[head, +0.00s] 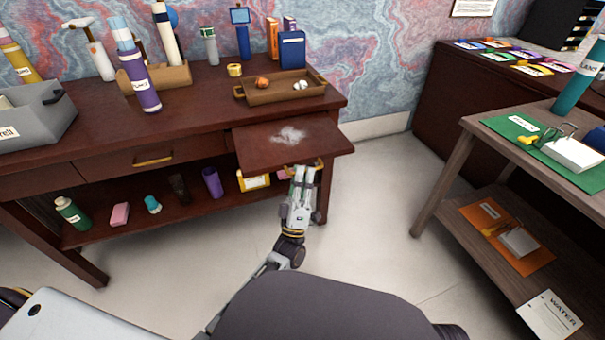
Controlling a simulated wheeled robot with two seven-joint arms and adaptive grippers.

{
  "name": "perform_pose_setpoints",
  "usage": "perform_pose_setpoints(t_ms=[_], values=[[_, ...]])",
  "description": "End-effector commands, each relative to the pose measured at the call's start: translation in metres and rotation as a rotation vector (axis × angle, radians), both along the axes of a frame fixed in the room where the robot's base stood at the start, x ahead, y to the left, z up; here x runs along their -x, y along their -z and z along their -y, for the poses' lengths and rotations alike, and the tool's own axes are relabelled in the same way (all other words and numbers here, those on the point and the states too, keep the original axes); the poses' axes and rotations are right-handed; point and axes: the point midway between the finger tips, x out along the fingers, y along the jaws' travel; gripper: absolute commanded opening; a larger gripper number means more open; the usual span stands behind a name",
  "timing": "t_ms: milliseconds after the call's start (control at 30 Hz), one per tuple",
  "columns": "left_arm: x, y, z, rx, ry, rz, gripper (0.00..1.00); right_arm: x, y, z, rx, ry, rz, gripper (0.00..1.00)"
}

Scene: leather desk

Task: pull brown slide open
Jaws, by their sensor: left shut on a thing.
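The brown slide (265,147) is a flat reddish-brown board at the right front of the dark wooden desk (205,87). It sticks out past the desk's front and right edges, with a pale powdery patch on top. My left gripper (304,172) is at the slide's front edge, with its fingers shut on the handle (290,170) there. The fingers partly hide the handle. My right gripper does not show.
A wooden tray (243,96) with small items stands on the desk behind the slide. A closed drawer (110,164) is to the left. The lower shelf (100,232) holds several items. A side table (470,122) stands at the right, with clear floor between.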

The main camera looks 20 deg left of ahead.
Motion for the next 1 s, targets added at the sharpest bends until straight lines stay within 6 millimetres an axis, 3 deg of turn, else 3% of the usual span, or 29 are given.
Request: perform_pose_setpoints(t_ms=[100,133,200,667,1000], values=[[0.000,0.002,0.000,0.000,0.000,-0.003,0.00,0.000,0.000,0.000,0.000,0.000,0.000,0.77],[0.000,0.002,0.000,0.000,0.000,-0.003,0.13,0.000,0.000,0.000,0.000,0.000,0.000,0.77],[0.000,0.002,0.000,0.000,0.000,-0.003,0.19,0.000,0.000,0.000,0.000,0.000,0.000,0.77],[0.003,0.005,0.000,0.000,0.000,-0.002,0.19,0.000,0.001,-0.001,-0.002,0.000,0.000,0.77],[0.026,0.032,-0.001,0.000,0.000,-0.004,0.19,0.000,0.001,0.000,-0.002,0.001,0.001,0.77]])
